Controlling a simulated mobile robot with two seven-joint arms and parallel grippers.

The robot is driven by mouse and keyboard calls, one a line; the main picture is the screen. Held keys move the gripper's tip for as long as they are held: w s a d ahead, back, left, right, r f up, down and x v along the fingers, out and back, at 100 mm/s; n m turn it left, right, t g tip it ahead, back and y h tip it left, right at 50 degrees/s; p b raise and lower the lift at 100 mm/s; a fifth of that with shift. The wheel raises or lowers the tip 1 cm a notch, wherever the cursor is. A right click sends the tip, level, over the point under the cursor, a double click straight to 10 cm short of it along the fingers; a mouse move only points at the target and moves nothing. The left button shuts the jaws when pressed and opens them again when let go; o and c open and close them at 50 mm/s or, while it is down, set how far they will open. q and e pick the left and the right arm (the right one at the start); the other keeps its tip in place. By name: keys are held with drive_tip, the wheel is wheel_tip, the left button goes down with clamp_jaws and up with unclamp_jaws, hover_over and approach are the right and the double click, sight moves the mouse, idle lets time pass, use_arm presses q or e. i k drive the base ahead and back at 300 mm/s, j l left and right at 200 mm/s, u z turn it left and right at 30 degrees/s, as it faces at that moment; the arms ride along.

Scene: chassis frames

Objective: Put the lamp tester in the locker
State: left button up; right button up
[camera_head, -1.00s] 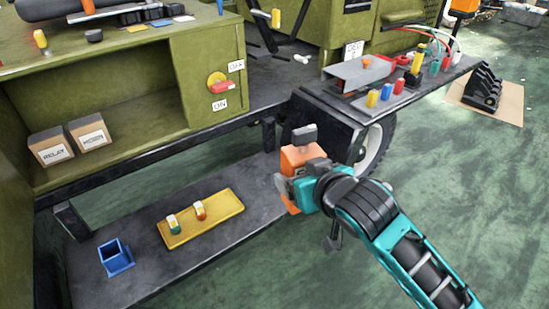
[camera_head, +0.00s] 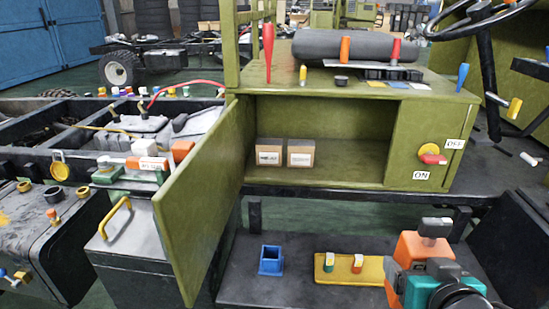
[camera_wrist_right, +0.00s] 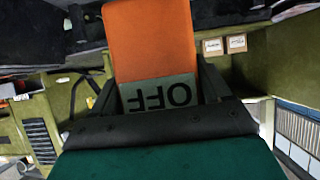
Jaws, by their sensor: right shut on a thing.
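The lamp tester looks to be the orange block (camera_head: 414,248) with a dark knob on top; in the wrist view it is an orange body (camera_wrist_right: 150,40) with a grey panel reading OFF. My right gripper (camera_head: 408,276) is shut on it at the lower right of the head view, in front of the low shelf. The locker (camera_head: 350,185) is the olive green cabinet at centre, its hinged door (camera_head: 205,200) standing open to the left. Two brown boxes (camera_head: 270,152) (camera_head: 301,153) stand inside at left; the middle and right of its floor are bare. My left gripper is not in view.
Below the locker, a dark shelf (camera_head: 240,283) holds a blue square holder (camera_head: 271,261) and a yellow tray (camera_head: 335,277) with two small coloured parts. A red and yellow switch (camera_head: 430,155) marked ON and OFF sits on the locker's right panel. Tools and a dark cylinder (camera_head: 355,46) lie on top.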

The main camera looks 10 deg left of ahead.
sight(341, 166)
drive_tip(key=i+j+u, duration=0.4)
drive_tip(key=u, duration=0.2)
drive_tip(key=i+j, duration=0.1)
drive_tip(key=i, duration=0.25)
